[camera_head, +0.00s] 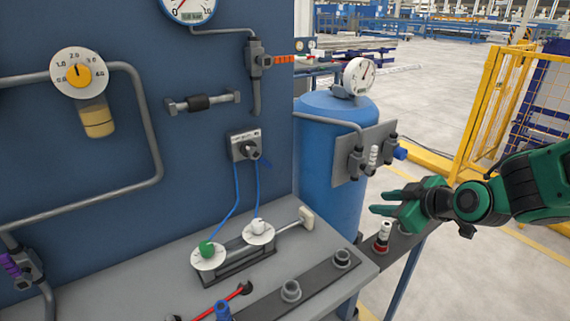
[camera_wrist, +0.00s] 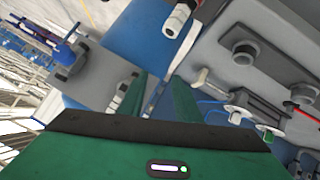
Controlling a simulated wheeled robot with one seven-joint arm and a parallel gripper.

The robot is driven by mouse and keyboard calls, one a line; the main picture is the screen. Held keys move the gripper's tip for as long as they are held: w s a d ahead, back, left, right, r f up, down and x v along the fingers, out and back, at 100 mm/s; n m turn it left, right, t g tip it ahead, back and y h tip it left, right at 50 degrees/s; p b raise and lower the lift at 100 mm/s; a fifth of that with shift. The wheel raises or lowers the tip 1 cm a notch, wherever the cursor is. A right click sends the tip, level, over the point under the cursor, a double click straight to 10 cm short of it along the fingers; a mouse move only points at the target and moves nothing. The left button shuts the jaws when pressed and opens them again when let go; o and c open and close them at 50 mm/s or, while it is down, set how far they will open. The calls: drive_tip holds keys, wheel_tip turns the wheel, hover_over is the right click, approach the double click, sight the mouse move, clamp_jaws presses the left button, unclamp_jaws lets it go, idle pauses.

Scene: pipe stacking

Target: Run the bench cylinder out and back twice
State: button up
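The bench cylinder (camera_head: 237,266) lies on the grey bench, with a green knob (camera_head: 206,248) and a white knob (camera_head: 258,227) on round white dials. Its rod runs up right to a pale end block (camera_head: 306,218). Two blue tubes join it to a valve (camera_head: 245,146) with a black knob on the blue panel. I cannot read the knob's setting. My gripper (camera_head: 384,202) is open and empty, right of the bench in front of the blue tank, apart from cylinder and valve. In the wrist view its fingers (camera_wrist: 160,102) stand apart; the cylinder (camera_wrist: 262,108) is to their right.
The blue tank (camera_head: 325,150) with a gauge and grey valve plate (camera_head: 364,152) stands between panel and arm. A red-and-white fitting (camera_head: 382,237) stands below my gripper. Black sockets line a strip (camera_head: 318,275) on the bench front. A yellow fence (camera_head: 490,100) stands right.

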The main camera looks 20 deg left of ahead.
drive_tip(key=a+r+n+y, duration=0.1)
drive_tip(key=a+n+y, duration=0.25)
drive_tip(key=a, duration=0.95)
drive_tip(key=n+t+y, duration=0.2)
drive_tip(key=t+y, duration=0.1)
drive_tip(key=y, duration=0.1)
approach(267, 164)
drive_tip(key=x, duration=1)
drive_tip(key=shift+w+a, duration=0.15)
drive_tip(key=shift+a, duration=0.1)
clamp_jaws()
